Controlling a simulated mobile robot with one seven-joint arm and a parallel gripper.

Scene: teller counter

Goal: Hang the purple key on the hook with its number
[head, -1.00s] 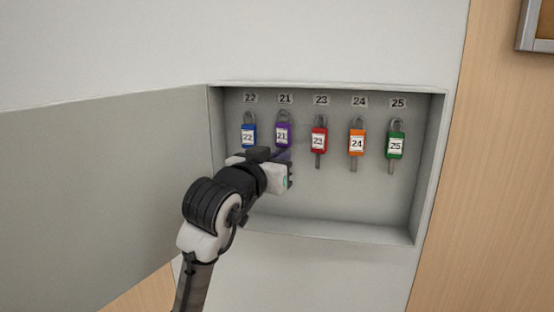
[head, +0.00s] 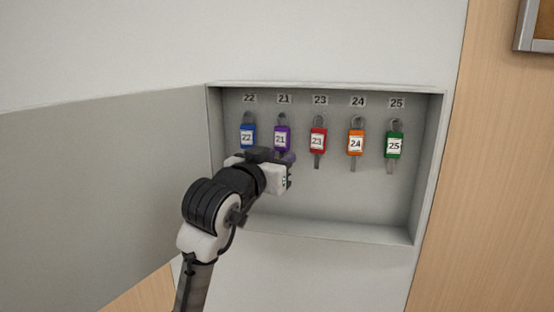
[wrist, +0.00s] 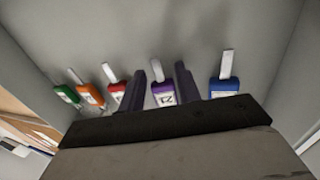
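The purple key (head: 282,139) carries a tag reading 21 and hangs upright under the number 21 plate (head: 284,99), second from left in the cabinet. It also shows in the wrist view (wrist: 163,94), between my two dark fingers. My gripper (head: 289,157) is just below and in front of the tag in the head view. In the wrist view my gripper (wrist: 160,88) is open, with a finger on each side of the purple tag and gaps visible. The hook itself is small, and its contact with the key's ring is hard to make out. My gripper hides the key's lower end in the head view.
The blue key (head: 247,137) hangs close on the left, the red key (head: 318,141) close on the right. The orange key (head: 356,143) and green key (head: 394,146) hang farther right. The open cabinet door (head: 110,195) stands left of my arm. The cabinet's lower part is clear.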

